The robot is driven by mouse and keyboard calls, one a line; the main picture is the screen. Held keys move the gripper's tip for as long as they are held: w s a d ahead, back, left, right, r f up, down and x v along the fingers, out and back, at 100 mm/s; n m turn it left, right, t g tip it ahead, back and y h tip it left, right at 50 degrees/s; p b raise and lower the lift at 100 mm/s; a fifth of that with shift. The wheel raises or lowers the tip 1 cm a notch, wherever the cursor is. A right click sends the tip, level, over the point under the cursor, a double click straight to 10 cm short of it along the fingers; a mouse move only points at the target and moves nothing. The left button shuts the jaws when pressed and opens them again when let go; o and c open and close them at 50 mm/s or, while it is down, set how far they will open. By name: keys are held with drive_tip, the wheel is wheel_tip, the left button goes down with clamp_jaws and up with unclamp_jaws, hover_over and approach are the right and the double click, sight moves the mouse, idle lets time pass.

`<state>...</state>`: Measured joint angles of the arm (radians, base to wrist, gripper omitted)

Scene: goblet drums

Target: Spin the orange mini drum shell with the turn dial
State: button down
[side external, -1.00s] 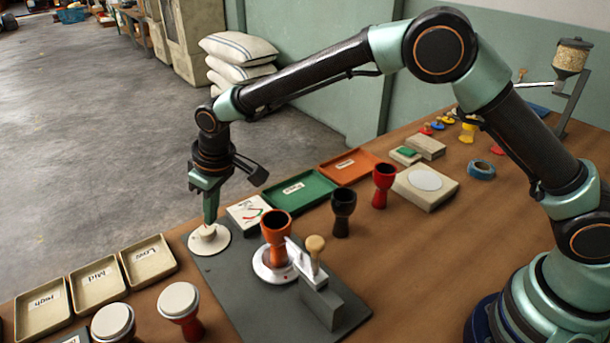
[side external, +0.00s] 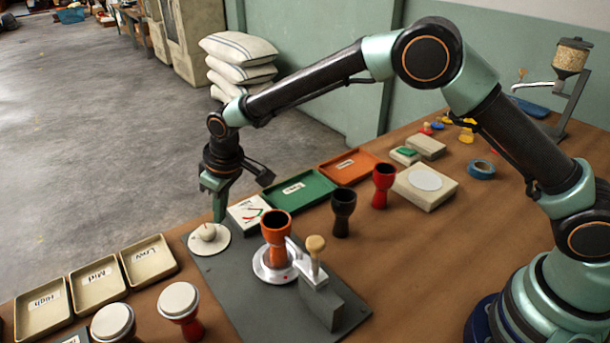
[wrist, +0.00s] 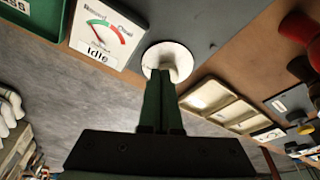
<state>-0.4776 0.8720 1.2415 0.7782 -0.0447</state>
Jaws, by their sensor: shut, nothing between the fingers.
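The orange mini drum shell (side external: 276,236) stands upright on a silver round plate (side external: 258,270) on the grey base. The turn dial (side external: 208,233), a cream knob on a round white disc, sits at the base's far left corner; it also shows in the wrist view (wrist: 178,56). My gripper (side external: 219,217) is shut and empty, its fingers pointing down close to the knob. In the wrist view the fingertips (wrist: 163,72) overlap the knob's near side, so I cannot tell whether they touch. A gauge box (side external: 249,211) behind the dial reads "Idle" in the wrist view (wrist: 103,32).
A grey block with a wooden-knobbed lever (side external: 316,268) stands right beside the orange shell. Black (side external: 342,213) and red (side external: 383,184) shells stand behind it. Green (side external: 327,193) and orange (side external: 370,164) trays line the far edge. Three labelled cream trays (side external: 148,261) lie left.

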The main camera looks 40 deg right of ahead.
drive_tip(key=shift+s+x, duration=0.15)
drive_tip(key=shift+x, duration=0.7)
drive_tip(key=shift+s+x, duration=0.2)
drive_tip(key=shift+x, duration=0.6)
drive_tip(key=shift+w+f, duration=0.1)
drive_tip(key=shift+w, duration=0.05)
drive_tip(key=shift+s+a, duration=0.4)
drive_tip(key=shift+a, duration=0.25)
drive_tip(key=shift+s+a, duration=0.15)
drive_tip(key=shift+a, duration=0.15)
drive_tip(key=shift+a, duration=0.1)
drive_tip(key=shift+s, duration=0.1)
drive_tip(key=shift+s, duration=0.25)
drive_tip(key=w+v, duration=0.1)
drive_tip(key=v, duration=0.5)
drive_tip(key=shift+a, duration=0.2)
